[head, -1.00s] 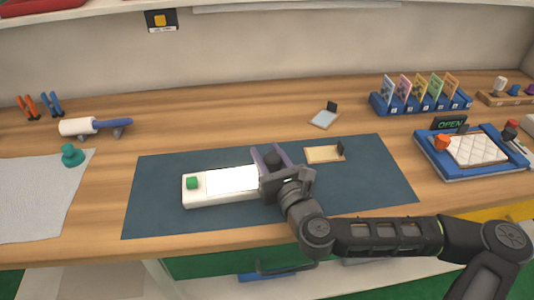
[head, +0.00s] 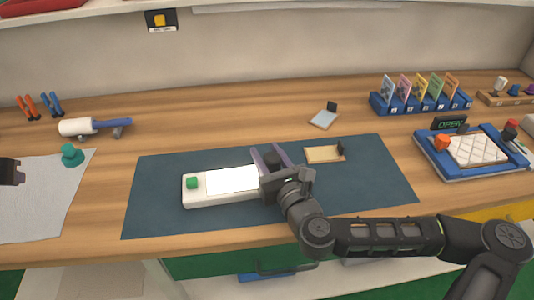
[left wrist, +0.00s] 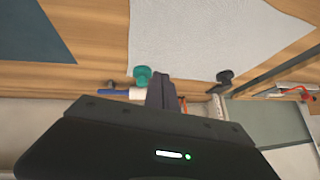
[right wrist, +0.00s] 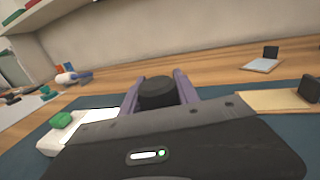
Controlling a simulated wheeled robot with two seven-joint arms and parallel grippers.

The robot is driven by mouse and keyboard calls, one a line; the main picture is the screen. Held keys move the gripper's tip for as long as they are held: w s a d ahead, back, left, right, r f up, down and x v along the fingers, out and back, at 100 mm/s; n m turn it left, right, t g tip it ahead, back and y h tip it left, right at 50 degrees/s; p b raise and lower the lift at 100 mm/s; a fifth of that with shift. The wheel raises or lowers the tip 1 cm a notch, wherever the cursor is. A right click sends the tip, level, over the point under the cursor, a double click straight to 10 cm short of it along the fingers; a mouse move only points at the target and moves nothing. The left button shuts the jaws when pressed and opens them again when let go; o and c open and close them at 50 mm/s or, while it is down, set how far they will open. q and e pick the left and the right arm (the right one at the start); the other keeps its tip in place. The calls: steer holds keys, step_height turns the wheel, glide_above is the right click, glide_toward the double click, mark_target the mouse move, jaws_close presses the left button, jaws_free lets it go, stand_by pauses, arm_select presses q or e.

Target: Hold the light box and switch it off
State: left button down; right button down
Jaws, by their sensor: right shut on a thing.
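The white light box (head: 215,199) lies on the dark blue mat, its top panel (head: 232,180) glowing white. A green button (head: 192,182) sits at its left end and also shows in the right wrist view (right wrist: 61,120). My right gripper (head: 268,157) is at the box's right end, its purple fingers shut around a black knob (right wrist: 157,92). My left gripper (head: 14,171) just enters at the left edge, over the grey cloth and well away from the box. Its fingers (left wrist: 160,90) look closed together, with nothing seen between them.
The dark blue mat (head: 370,185) has free room left and right of the box. A lint roller (head: 90,127) lies behind. A blue tray (head: 435,165) and card rack (head: 420,104) stand at right.

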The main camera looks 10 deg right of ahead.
arm_select(q)
steer(key=w+d+h, duration=0.2)
steer(key=d+h, duration=0.1)
steer(key=d, duration=0.6)
steer(key=w+d+h, duration=0.2)
steer(key=d, duration=0.8)
step_height(320, 180, up, 3)
steer(key=g+h, duration=0.1)
steer(key=h, duration=0.3)
glide_above(188, 183)
steer(key=shift+r, duration=0.1)
steer(key=shift+f, duration=4.45)
steer(key=shift+f, duration=0.1)
